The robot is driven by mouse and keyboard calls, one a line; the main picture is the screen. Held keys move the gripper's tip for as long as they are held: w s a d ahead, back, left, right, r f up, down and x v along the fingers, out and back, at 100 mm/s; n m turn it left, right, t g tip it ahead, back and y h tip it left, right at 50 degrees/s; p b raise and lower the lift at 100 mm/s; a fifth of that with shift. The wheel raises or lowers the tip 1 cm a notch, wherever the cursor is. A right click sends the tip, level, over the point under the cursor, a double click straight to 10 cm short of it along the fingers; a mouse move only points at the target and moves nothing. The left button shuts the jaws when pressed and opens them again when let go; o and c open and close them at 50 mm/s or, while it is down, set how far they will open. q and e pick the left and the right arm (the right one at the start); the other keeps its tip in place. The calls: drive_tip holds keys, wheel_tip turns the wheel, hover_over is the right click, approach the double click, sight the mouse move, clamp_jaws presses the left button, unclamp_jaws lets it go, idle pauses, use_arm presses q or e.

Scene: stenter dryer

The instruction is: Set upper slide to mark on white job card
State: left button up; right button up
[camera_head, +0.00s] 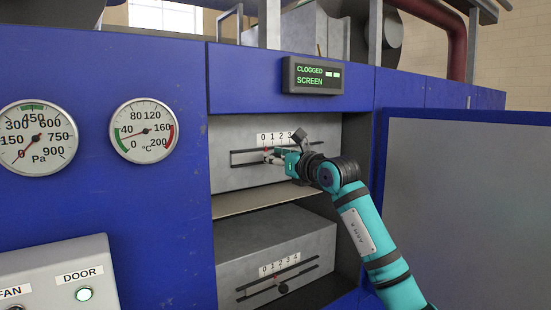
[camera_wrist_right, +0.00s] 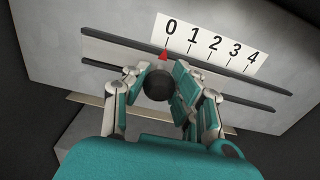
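The upper slide has a white scale marked 0 to 4 (camera_head: 281,137), also in the wrist view (camera_wrist_right: 210,45). Its red pointer (camera_wrist_right: 163,56) stands at about the 0 mark. Its round black knob (camera_wrist_right: 158,85) sits between the fingers of my right gripper (camera_head: 275,157), with no clear gap on either side, so the gripper looks shut on it. In the head view the gripper hides the knob. My left gripper is not in view. I see no white job card in either view.
A lower slide (camera_head: 283,288) with its own 0 to 4 scale is below, under a ledge (camera_head: 255,199). A blue-framed door (camera_head: 460,210) stands open at right. A display (camera_head: 313,76) reads CLOGGED SCREEN. Two gauges and a panel with a DOOR button (camera_head: 84,294) are at left.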

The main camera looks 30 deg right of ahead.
clamp_jaws()
drive_tip(key=d, duration=0.6)
drive_tip(key=shift+w+d+p, duration=0.2)
drive_tip(key=shift+w+p, duration=0.1)
drive_tip(key=shift+w, duration=0.15)
drive_tip(key=o, duration=0.8)
unclamp_jaws()
drive_tip(key=shift+a, duration=0.2)
drive_tip(key=shift+c, duration=0.2)
drive_tip(key=shift+s, duration=0.1)
drive_tip(key=s+d, duration=0.1)
drive_tip(key=s, duration=1.1)
drive_tip(key=shift+d, duration=0.35)
drive_tip(key=shift+w, duration=0.1)
